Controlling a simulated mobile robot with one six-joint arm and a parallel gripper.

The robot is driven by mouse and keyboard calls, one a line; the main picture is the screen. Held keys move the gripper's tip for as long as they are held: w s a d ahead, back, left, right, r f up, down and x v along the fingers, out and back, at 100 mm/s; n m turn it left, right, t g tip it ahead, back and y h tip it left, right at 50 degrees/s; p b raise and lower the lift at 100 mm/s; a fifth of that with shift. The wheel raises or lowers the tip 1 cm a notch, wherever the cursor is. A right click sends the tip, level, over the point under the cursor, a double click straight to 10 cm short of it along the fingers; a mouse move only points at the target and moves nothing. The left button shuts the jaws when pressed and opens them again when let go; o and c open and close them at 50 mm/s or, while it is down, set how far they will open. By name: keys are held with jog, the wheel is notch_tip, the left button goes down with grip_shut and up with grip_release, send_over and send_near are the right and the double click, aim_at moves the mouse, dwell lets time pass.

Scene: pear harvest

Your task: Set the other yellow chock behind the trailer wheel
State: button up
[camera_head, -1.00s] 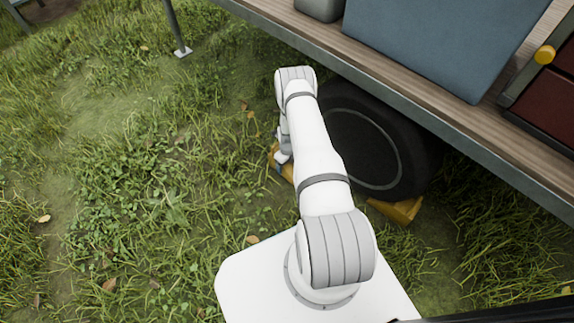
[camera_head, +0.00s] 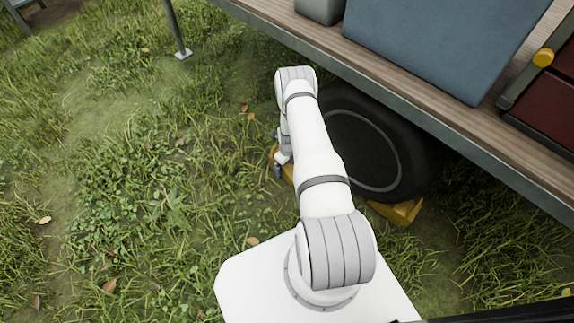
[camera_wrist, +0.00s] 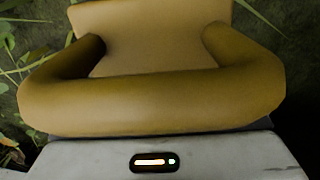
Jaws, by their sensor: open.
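The black trailer wheel (camera_head: 365,145) stands under the trailer bed. One yellow chock (camera_head: 288,172) is on the ground at the wheel's left side, mostly hidden behind my arm. Its thick rounded handle fills the wrist view (camera_wrist: 150,102), with the wedge body behind it. Another yellow chock (camera_head: 398,211) lies against the wheel's lower right side. My gripper (camera_head: 279,169) is low at the left chock, partly hidden by my arm. It is open, and its grey body (camera_wrist: 90,155) is right up against the handle in the wrist view. The fingertips are hidden.
The trailer bed's edge (camera_head: 420,124) overhangs the wheel close to my arm. A blue-grey box (camera_head: 425,40) and a dark red crate (camera_head: 545,105) sit on it. A metal support leg (camera_head: 175,30) stands at the upper left. Open grass lies to the left.

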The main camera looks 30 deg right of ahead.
notch_tip(320, 180, up, 11)
jog(key=p, duration=0.3)
jog(key=s+a+r+n, duration=0.1)
jog(key=a+r+n, duration=0.3)
jog(key=r, duration=0.8)
jog(key=a+r+n, duration=0.2)
jog(key=r+n, duration=0.4)
jog(key=r, duration=0.6)
jog(key=s+a+r+n, duration=0.15)
jog(key=r+n, duration=0.35)
jog(key=r, duration=0.7)
jog(key=s+a+r+n, duration=0.4)
jog(key=s+r+n, duration=0.4)
jog(key=s, duration=0.3)
jog(key=s+a+r+n+t, duration=0.1)
jog(key=s+a+r+n, duration=0.4)
jog(key=s+r+n, duration=0.4)
jog(key=s, duration=0.3)
jog(key=shift+r, duration=0.15)
jog(key=shift+a, duration=0.1)
